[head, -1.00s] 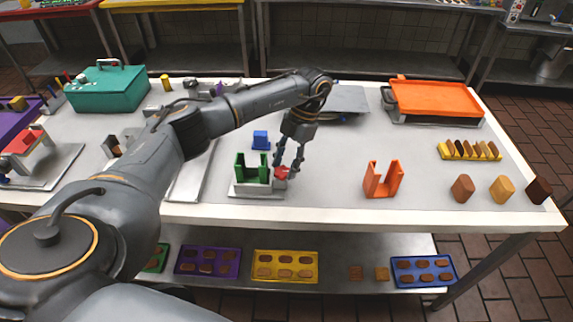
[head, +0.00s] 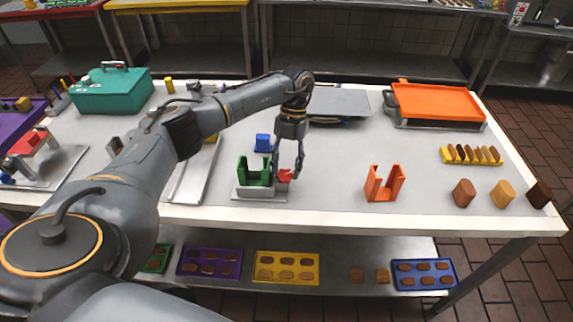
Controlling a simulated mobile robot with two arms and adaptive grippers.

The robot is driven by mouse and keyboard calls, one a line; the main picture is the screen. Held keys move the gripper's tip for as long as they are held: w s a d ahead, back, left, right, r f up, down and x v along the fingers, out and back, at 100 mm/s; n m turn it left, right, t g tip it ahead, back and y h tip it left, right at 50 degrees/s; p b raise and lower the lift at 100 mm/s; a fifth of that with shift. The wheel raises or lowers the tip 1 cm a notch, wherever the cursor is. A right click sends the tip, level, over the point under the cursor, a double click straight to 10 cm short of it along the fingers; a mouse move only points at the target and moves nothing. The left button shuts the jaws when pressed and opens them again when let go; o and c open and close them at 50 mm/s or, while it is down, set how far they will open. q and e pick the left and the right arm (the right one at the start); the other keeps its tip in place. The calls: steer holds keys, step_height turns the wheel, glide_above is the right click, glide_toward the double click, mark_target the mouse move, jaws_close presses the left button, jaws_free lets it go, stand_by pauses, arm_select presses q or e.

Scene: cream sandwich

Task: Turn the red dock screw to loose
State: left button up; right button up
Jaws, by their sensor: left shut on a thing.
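The red dock screw (head: 284,176) sits at the right side of the grey dock base (head: 262,193), beside the green upright holder (head: 254,172). My left gripper (head: 287,174) reaches down from above with one finger on the left and one on the right of the red screw, shut on it. The fingers partly hide the screw and the green holder's right edge. My right gripper is not in view.
A blue block (head: 262,142) stands just behind the green holder. An orange holder (head: 383,184) stands to the right. A yellow rack (head: 470,156) and an orange tray (head: 438,103) are farther right. The table between dock and orange holder is clear.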

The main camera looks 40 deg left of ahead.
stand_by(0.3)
arm_select(q)
steer(key=o, duration=1.2)
steer(key=shift+c, duration=0.2)
steer(key=d+v, duration=0.1)
steer(key=v, duration=0.7)
steer(key=shift+a, duration=0.4)
